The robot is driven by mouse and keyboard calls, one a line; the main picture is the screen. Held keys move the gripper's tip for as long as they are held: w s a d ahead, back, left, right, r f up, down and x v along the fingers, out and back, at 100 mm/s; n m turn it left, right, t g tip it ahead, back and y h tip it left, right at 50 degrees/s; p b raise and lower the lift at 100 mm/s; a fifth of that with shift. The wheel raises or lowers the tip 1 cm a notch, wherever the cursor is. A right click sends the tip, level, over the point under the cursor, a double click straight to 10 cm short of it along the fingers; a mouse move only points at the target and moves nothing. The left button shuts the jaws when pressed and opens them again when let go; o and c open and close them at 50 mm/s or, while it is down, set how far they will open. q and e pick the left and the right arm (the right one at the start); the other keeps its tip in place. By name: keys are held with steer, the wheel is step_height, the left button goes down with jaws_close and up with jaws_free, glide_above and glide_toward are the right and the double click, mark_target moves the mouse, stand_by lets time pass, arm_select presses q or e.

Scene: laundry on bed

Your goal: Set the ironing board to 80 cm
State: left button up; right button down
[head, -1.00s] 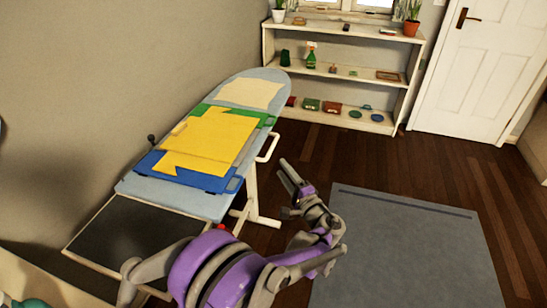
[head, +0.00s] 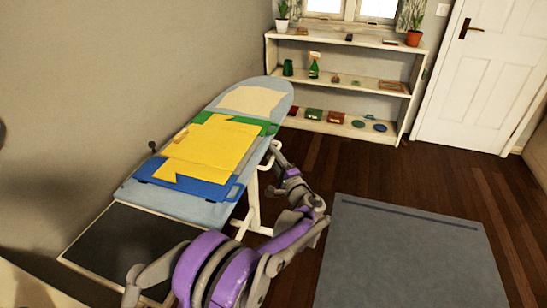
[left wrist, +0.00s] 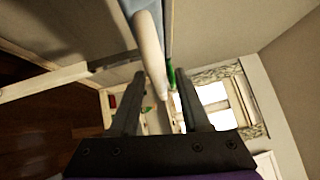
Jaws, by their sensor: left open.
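The ironing board (head: 205,206) is light blue and stands along the left wall on white legs (head: 253,205). A white loop handle (head: 268,158) sticks out from its right edge. My left gripper (head: 276,150) is at this handle, beside the board's right edge. In the left wrist view the left gripper (left wrist: 160,76) is open, and the white handle bar (left wrist: 150,42) reaches in between its two fingers. I cannot tell whether a finger touches the bar. My right gripper is not in view.
A yellow cloth (head: 212,145) lies over green and blue folding-board panels on the ironing board. A dark panel (head: 125,250) is at its near end. A white shelf (head: 350,79) stands at the back. A grey mat (head: 405,250) covers clear floor to the right.

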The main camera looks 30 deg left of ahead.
arm_select(q)
jaws_close()
stand_by(1.4)
